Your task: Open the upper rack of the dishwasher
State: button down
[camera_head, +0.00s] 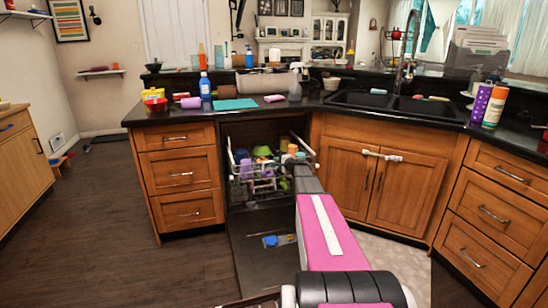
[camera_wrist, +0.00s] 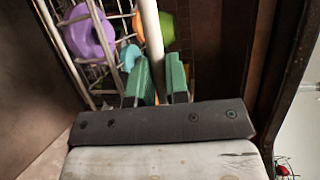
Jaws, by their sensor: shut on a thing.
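The dishwasher stands open under the counter, its dark door (camera_head: 246,262) lowered to the front. Its upper rack (camera_head: 240,184) is a wire basket at the opening, filled with colourful dishes. I cannot tell exactly how far out it sits. In the wrist view, a pale rack rail (camera_wrist: 151,35) runs between the green fingers of my gripper (camera_wrist: 158,82), which is shut on it. The rack wires (camera_wrist: 73,55), with a purple dish (camera_wrist: 88,38) in them, lie to the left. In the head view my arm hides the gripper's fingers and the rack's right front.
Drawers (camera_head: 180,178) flank the dishwasher on the left and a sink cabinet (camera_head: 377,175) on the right. A blue item (camera_head: 275,240) lies on the lowered door. The wooden floor (camera_head: 100,220) at the left is clear. The counter above holds bottles and dishes.

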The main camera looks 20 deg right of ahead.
jog(key=s, duration=1.1)
jog(key=shift+s, duration=0.1)
jog(key=c, duration=1.1)
grip_release()
jog(key=shift+s, duration=0.1)
jog(key=v, duration=1)
jog(key=shift+s+d+r, duration=0.15)
jog(key=shift+s, duration=0.1)
